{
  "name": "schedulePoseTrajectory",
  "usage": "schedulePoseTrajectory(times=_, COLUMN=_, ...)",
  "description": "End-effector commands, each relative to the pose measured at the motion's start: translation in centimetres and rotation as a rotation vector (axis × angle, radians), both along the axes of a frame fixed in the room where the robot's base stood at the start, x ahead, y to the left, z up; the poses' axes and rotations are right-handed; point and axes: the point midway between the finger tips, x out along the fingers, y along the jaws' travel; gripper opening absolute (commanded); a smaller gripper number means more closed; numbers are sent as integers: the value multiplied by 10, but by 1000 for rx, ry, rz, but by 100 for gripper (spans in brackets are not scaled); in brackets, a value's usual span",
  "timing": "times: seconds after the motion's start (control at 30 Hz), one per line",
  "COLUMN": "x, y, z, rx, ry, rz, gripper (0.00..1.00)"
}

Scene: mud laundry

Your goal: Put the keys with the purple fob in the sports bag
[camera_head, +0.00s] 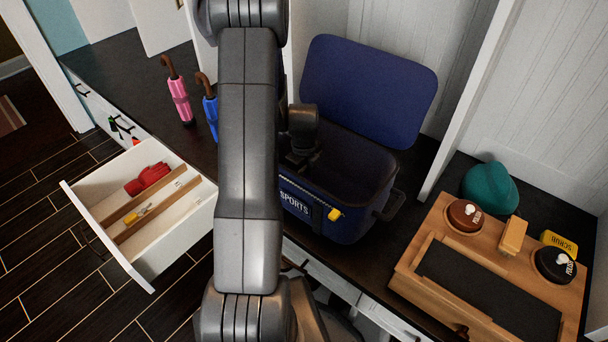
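The sports bag (345,222) is dark blue with a "SPORTS" label. It stands on the dark counter with its lid (367,90) raised at the back. My gripper (300,160) points down at the left part of the bag's opening, partly hidden behind my own arm. Its fingertips are dark and small, so I cannot tell whether they are open or shut, or whether they hold anything. I see no purple fob or its keys in this view. The bag's floor is in shadow, and my arm hides part of the left of the bag.
A white drawer (80,203) stands open at left, holding a red item (148,178) and a small yellow item (138,215). Pink (179,97) and blue (210,108) umbrellas stand on the counter. A wooden shoe-care tray (415,262) and teal cap (490,187) are at right.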

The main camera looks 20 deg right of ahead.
Motion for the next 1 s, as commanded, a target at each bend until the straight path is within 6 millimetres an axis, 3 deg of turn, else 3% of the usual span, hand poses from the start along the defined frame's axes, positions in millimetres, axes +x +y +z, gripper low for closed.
schedulePoseTrajectory(times=0.1, x=0, y=0, z=-4, rx=0, ry=0, rz=0, gripper=4)
schedulePoseTrajectory(times=0.13, x=0, y=0, z=-3, rx=0, ry=0, rz=0, gripper=32)
schedulePoseTrajectory(times=0.2, x=0, y=0, z=-3, rx=0, ry=0, rz=0, gripper=46)
schedulePoseTrajectory(times=0.23, x=0, y=0, z=-3, rx=0, ry=0, rz=0, gripper=48)
schedulePoseTrajectory(times=0.63, x=0, y=0, z=8, rx=0, ry=-1, rz=0, gripper=48)
schedulePoseTrajectory(times=1.0, x=1, y=0, z=85, rx=-1, ry=-4, rz=0, gripper=48)
